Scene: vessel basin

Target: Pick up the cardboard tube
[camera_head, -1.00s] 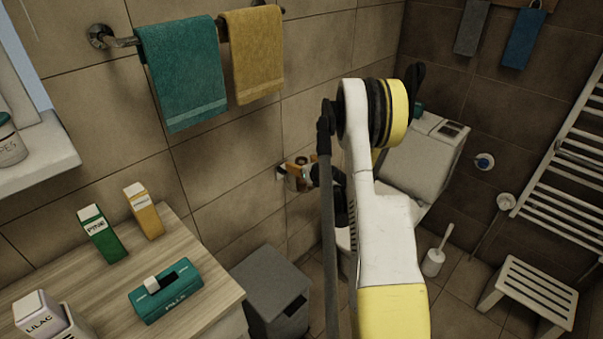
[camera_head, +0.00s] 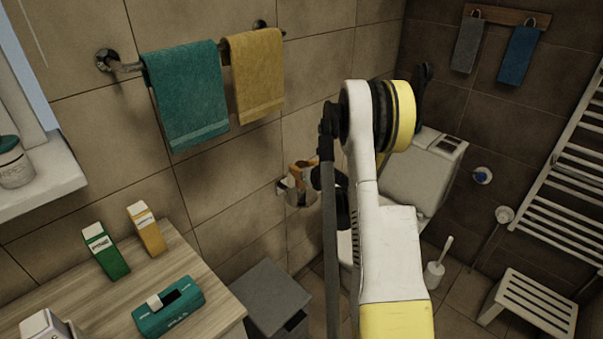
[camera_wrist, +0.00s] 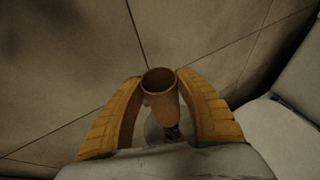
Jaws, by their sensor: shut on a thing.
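The brown cardboard tube (camera_wrist: 160,90) stands roughly upright between the two orange fingers of my gripper (camera_wrist: 161,88) in the wrist view, its open end facing the camera. The fingers press on it from both sides. In the head view my gripper (camera_head: 304,172) is by the tiled wall, just above a small round wall-mounted holder (camera_head: 301,198). A pale round shape, likely that holder, shows below the tube in the wrist view. My wrist partly hides this spot in the head view, and I cannot tell whether the tube's lower end is clear of the holder.
A teal towel (camera_head: 186,95) and a yellow towel (camera_head: 256,72) hang on a rail above left. A wooden counter (camera_head: 205,260) with boxes is at the lower left, beside a grey bin (camera_head: 272,295). The toilet (camera_head: 412,175) stands right behind my arm.

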